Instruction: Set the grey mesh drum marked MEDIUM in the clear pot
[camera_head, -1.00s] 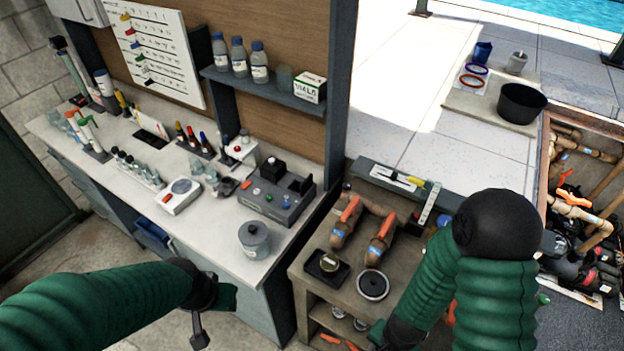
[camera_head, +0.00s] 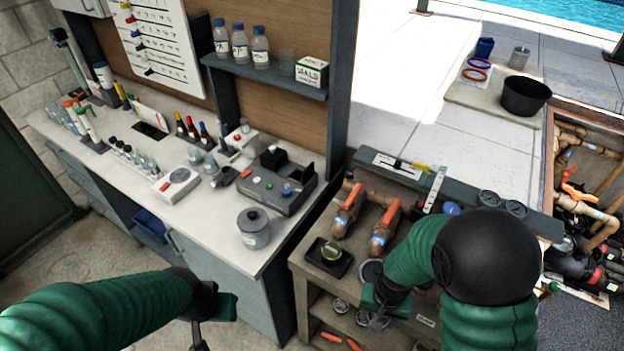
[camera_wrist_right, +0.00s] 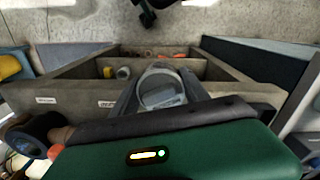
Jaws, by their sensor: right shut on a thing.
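My right gripper (camera_head: 376,302) is at the front edge of the brown workbench, shut on a grey, round-rimmed thing that shows between the fingers in the right wrist view (camera_wrist_right: 160,90). No marking on it is readable, so I cannot tell whether it is the MEDIUM drum. A round, pale-rimmed piece (camera_head: 370,271) on the benchtop is partly covered by my right arm. A grey see-through pot (camera_head: 254,232) with a dark knob on top stands on the white counter; it may be the clear pot. My left gripper (camera_head: 208,322) hangs in front of the counter; its jaws are unclear.
Brown pipes with orange handles (camera_head: 383,228) and a black tray (camera_head: 329,258) stand on the workbench. A control box (camera_head: 280,188) is behind the see-through pot. Shelf compartments (camera_wrist_right: 210,70) lie below the benchtop.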

